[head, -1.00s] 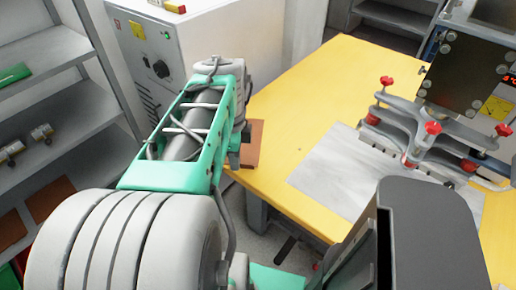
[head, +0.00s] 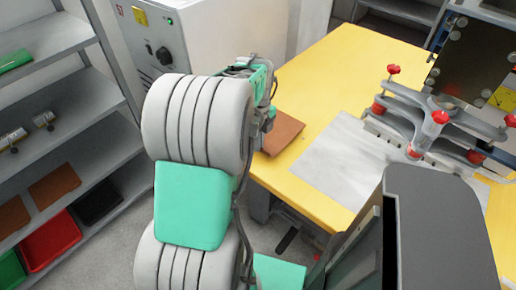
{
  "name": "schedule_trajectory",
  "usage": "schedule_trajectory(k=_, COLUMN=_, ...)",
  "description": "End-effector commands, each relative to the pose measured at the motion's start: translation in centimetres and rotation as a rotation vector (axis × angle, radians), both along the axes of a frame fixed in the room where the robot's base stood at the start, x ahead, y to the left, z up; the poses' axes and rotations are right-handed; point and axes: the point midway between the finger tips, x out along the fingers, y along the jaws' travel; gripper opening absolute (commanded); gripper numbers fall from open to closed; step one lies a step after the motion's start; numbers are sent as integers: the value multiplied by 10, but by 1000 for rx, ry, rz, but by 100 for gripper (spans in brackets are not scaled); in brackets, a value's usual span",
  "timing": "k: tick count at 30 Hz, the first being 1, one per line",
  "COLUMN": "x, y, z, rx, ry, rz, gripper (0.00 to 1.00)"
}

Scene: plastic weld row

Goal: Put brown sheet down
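The brown sheet (head: 284,134) is a flat reddish-brown piece over the left edge of the yellow table (head: 325,75). Its left part is hidden behind my gripper (head: 267,122). My gripper is at the sheet's left side and appears shut on it, though the fingertips are mostly hidden by my arm. I cannot tell whether the sheet touches the table top or is a little above it.
A pale grey sheet (head: 335,160) lies on the table right of the brown sheet. A machine with red knobs (head: 440,117) stands beyond it. A white cabinet (head: 215,35) is behind my arm. Shelves at left hold brown sheets (head: 55,184) and a red tray (head: 50,240).

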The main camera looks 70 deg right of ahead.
Motion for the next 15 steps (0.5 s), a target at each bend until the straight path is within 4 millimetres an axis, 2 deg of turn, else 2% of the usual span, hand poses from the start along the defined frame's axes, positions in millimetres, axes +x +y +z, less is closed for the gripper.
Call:
schedule_trajectory(k=6, x=2, y=-4, z=-33, rx=2, ry=0, rz=0, gripper=0)
schedule_trajectory(k=15, x=2, y=-4, z=-37, rx=0, ry=0, rz=0, gripper=0)
